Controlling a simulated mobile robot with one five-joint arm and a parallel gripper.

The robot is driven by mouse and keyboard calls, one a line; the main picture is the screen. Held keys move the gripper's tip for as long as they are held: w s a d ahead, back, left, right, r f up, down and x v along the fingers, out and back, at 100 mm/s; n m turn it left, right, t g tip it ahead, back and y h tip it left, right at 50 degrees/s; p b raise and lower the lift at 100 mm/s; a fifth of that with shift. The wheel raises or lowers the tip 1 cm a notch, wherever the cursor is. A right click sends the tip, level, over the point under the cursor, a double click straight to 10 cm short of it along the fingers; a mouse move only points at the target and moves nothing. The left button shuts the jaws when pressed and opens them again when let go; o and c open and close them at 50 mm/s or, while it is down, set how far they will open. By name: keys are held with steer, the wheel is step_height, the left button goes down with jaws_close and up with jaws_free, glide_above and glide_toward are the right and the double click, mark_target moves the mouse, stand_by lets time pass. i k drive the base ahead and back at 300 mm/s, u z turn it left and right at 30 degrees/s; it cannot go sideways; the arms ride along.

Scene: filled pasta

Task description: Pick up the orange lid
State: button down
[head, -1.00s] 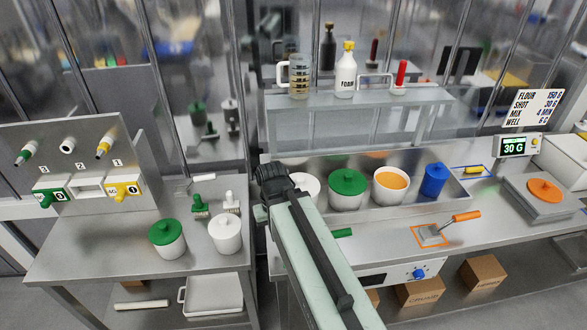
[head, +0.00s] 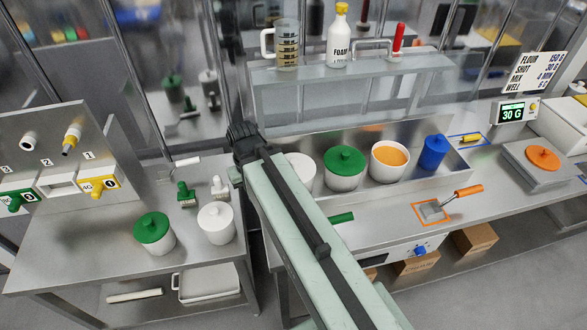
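The orange lid (head: 543,158) is a flat round disc with a small knob. It lies on a grey scale-like platform at the right of the bench, in the head view. My arm rises from the bottom of the view and ends in a dark joint at the left of the steel trough. My gripper's fingers do not show. The orange lid is far to the right of my arm, with nothing touching it from my side.
A steel trough (head: 466,174) holds a white tub, a green-lidded tub (head: 344,168), an open tub of orange filling (head: 389,160) and a blue container (head: 433,152). An orange-handled scraper (head: 452,202) lies in front. A shelf (head: 350,84) with bottles stands behind.

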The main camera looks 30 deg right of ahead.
mark_target(543, 158)
steer(key=k, duration=1)
steer(key=z, duration=3.1)
steer(key=k, duration=0.95)
steer(key=u, duration=1.65)
steer(key=i, duration=1)
